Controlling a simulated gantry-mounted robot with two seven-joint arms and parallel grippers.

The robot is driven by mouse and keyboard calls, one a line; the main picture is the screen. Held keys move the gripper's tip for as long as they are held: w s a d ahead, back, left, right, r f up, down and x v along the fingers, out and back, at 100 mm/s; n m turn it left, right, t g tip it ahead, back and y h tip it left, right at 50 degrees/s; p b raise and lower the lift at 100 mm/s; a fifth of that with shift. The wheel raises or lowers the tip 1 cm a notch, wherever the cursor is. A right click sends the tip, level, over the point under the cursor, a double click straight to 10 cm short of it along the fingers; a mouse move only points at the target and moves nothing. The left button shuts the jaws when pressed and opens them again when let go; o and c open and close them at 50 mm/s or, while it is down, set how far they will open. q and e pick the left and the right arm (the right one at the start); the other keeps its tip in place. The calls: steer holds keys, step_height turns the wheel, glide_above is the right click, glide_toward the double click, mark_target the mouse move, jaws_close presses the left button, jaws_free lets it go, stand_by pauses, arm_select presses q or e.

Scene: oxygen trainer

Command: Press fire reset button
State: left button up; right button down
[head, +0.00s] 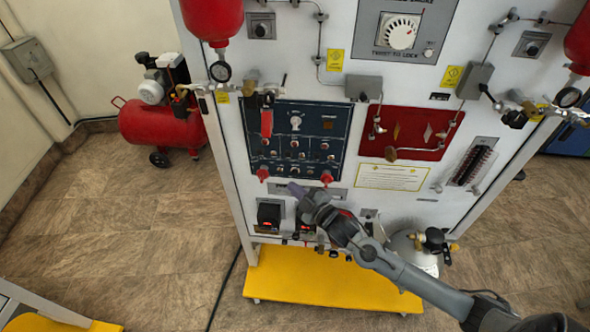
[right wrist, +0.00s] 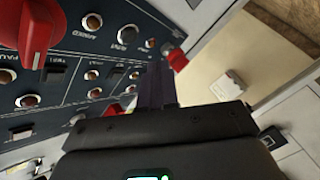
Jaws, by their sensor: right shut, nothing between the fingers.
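The dark blue control panel (head: 300,140) on the white trainer board carries several small round buttons and switches. In the right wrist view this panel (right wrist: 60,75) fills the upper left, with several round buttons in rows. The labels are too small or tilted to read, so I cannot tell which one is the fire reset button. My right gripper (head: 293,189) is shut and empty, with its tip at the panel's lower edge, between two red knobs. Its closed dark fingers (right wrist: 157,86) cover part of the panel in the right wrist view. I cannot tell whether they touch it. My left gripper is not in view.
A large red handle (right wrist: 38,32) is close by in the right wrist view. A red panel (head: 408,132) with pipework is to the right. A yellow base (head: 330,280) lies below, and a red compressor (head: 160,125) stands left.

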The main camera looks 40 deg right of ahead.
steer(key=shift+s+a+p, duration=0.35)
steer(key=shift+s+a, duration=0.4)
steer(key=shift+a, duration=0.05)
